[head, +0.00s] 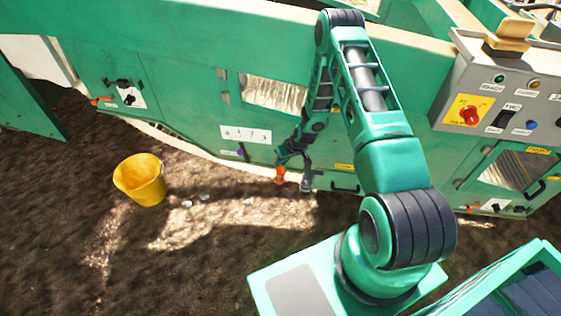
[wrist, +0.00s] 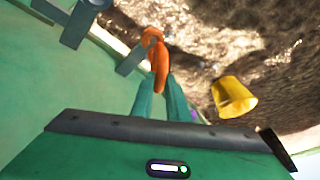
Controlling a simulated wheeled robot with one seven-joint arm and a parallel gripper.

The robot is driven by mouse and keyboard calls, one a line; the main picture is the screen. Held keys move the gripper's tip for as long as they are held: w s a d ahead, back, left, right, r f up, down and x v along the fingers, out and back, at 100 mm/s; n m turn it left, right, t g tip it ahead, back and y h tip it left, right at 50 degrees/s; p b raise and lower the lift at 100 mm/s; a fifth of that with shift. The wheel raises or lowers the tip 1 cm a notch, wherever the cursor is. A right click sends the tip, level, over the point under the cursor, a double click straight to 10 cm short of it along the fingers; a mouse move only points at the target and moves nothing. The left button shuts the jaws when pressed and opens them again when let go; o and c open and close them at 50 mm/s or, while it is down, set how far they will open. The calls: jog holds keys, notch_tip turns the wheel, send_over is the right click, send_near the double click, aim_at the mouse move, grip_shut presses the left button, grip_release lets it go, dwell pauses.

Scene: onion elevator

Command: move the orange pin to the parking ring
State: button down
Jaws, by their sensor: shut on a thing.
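The orange pin (head: 280,175) is in front of the green machine's lower edge, below my gripper (head: 287,155). In the wrist view the pin (wrist: 160,62) is at the tips of my two green fingers (wrist: 160,82), and my gripper is shut on it. The pin's upper end is beside a grey bar (wrist: 131,62); I cannot tell whether they touch. A grey fitting (head: 306,182) stands just right of the pin in the head view. I cannot make out the parking ring for certain in either view.
A yellow bucket (head: 140,179) stands on the soil at left; it also shows in the wrist view (wrist: 233,97). A white numbered plate (head: 245,134) is on the machine wall. A grey control box (head: 500,90) is at right. Open soil lies in front.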

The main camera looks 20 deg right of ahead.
jog(key=shift+f, duration=1.25)
jog(key=c, duration=1.6)
grip_release()
jog(key=shift+c, duration=0.2)
jog(key=v, duration=1)
jog(key=shift+r, duration=0.3)
jog(key=shift+d, duration=0.1)
